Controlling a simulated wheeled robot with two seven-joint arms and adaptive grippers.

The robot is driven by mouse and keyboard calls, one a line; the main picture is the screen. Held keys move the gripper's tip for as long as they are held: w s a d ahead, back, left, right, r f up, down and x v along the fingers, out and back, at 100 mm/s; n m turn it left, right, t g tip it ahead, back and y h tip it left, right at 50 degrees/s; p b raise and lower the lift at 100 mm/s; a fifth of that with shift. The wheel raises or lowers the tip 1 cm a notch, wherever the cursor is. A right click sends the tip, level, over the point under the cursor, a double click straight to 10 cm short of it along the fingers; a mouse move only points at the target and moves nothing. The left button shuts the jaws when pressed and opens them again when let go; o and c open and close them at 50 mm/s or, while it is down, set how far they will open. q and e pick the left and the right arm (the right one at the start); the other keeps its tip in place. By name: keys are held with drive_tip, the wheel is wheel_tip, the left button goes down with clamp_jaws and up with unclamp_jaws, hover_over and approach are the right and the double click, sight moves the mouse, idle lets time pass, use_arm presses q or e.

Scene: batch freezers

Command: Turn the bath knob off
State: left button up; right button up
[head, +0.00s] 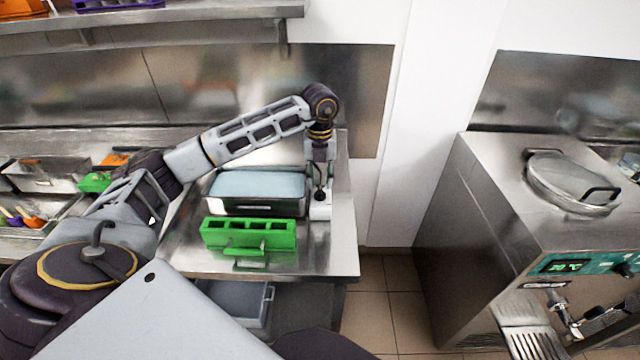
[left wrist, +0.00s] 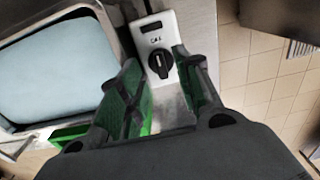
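The bath (head: 212,205) is a rectangular metal tank of pale blue liquid on the steel table, and it also shows in the left wrist view (left wrist: 112,30). Its white control box (head: 320,212) stands at its right side. In the left wrist view the black round knob (left wrist: 160,64) with a light pointer mark sits on this box (left wrist: 155,24), below a small dark display. My left gripper (head: 319,186) points down over the box. Its fingers (left wrist: 157,60) are open, one on each side of the knob, with no clear contact visible. My right gripper is out of view.
A green mold holder (head: 248,234) stands in front of the bath. A batch freezer (head: 460,200) with a round lid (head: 568,180) stands at right, across a floor gap. A shelf (head: 200,14) runs above the table. Small bins (head: 45,178) are at left.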

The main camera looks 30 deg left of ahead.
sight(320, 189)
use_arm(q)
wheel_tip(320, 189, up, 8)
drive_tip(key=shift+r, duration=0.2)
drive_tip(key=shift+f, duration=0.1)
idle(0.8)
